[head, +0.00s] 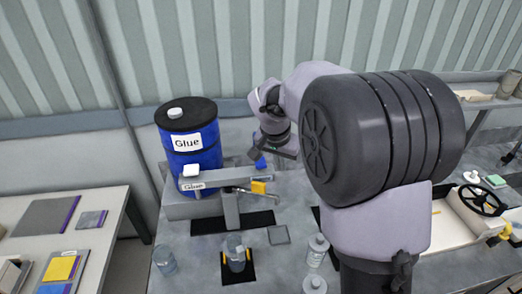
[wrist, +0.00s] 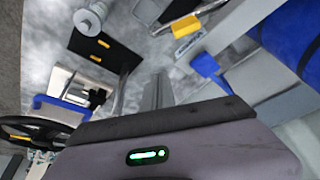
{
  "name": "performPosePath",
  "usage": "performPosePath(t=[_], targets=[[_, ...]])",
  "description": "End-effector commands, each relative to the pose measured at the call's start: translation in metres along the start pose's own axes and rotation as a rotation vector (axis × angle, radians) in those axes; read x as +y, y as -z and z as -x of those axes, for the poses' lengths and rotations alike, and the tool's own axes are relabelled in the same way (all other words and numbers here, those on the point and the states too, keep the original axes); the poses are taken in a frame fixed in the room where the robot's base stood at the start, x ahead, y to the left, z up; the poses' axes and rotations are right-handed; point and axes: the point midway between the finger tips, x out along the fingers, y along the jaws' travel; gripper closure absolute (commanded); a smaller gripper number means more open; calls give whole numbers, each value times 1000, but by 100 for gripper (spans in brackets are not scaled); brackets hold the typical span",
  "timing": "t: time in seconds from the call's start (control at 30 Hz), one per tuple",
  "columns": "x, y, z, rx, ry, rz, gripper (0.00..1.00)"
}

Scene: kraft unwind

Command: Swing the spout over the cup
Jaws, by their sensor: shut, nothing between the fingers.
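A clear cup (head: 236,255) stands upright between yellow clips on a black pad in the head view. Behind it is a grey glue dispenser (head: 230,205) with a thin metal spout arm carrying a yellow piece (head: 259,187). The yellow piece sits behind and right of the cup, not above it. It also shows in the wrist view (wrist: 185,26), with a blue paddle (wrist: 208,66) nearby. My gripper (head: 285,153) is behind the dispenser's right end, above the bench. Its fingers (wrist: 156,92) look closed and empty. I cannot tell whether it touches the blue paddle (head: 259,163).
A blue glue drum (head: 190,135) stands behind the dispenser. Another clear cup (head: 165,261) is at the front left, and bottles (head: 317,250) stand at the front right. A grey square (head: 279,235) lies between. A machine with a black handwheel (head: 481,200) is at the right.

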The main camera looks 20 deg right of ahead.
Motion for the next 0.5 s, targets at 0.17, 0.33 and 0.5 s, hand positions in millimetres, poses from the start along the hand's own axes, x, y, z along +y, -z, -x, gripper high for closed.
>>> performPosePath(t=[0.17,0.33,0.5], targets=[[-2,4,-6,2,-8,-4,100],[-2,3,-6,1,-8,-4,100],[-1,2,-24,-1,-9,-3,100]])
